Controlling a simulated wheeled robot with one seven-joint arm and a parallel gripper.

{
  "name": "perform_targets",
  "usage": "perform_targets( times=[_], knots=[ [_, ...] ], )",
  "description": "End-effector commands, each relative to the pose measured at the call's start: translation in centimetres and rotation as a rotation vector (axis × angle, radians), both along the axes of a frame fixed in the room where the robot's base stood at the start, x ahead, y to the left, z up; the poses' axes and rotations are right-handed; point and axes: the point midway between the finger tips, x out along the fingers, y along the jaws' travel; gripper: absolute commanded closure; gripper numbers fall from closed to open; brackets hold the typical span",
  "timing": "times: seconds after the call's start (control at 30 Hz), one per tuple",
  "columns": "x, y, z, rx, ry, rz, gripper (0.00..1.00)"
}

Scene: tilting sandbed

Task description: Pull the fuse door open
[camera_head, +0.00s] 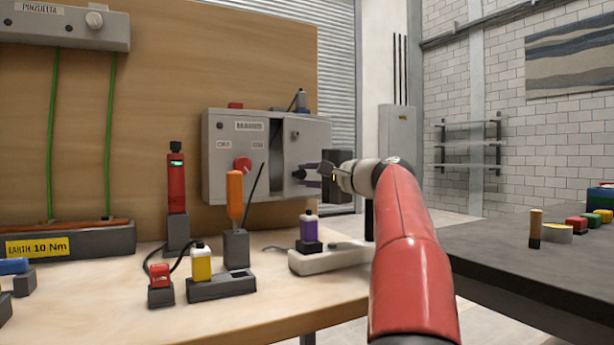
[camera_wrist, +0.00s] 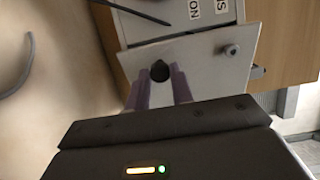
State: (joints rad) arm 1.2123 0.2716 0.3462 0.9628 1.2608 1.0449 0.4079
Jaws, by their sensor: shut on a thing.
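The grey fuse box (camera_head: 222,178) is fixed to the wooden board, with labels and a red round knob on its front. Its fuse door (camera_head: 305,137) stands partly open at the right side, with a dark gap beside it. In the wrist view the pale door (camera_wrist: 210,65) hangs at an angle to the box (camera_wrist: 180,22). My gripper (camera_head: 301,174) has purple fingers closed around the door's black knob (camera_wrist: 160,70). The fingers also show in the wrist view (camera_wrist: 160,84). The inside of the box is mostly hidden.
On the wooden bench (camera_head: 330,284) stand a red tester (camera_head: 176,190), an orange-handled tool (camera_head: 235,194), a yellow bottle (camera_head: 201,266) and a purple bottle (camera_head: 308,228). A dark table (camera_head: 540,265) is at the right. A thin dark rod leans before the box.

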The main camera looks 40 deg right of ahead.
Motion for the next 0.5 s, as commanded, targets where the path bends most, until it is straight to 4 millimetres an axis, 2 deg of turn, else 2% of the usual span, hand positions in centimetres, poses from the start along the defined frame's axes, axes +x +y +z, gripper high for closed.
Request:
perform_targets(
  times=[0.03, 0.07, 0.2, 0.5],
  knots=[
    [0.0, -0.02, -0.08, 0.0, 0.002, -0.001, 1.0],
    [0.0, -0.03, -0.09, 0.0, 0.002, -0.001, 0.75],
    [0.0, -0.02, -0.07, 0.0, 0.002, -0.001, 0.56],
    [-0.13, -0.02, -0.04, -0.001, 0.001, -0.002, 0.55]
  ],
)
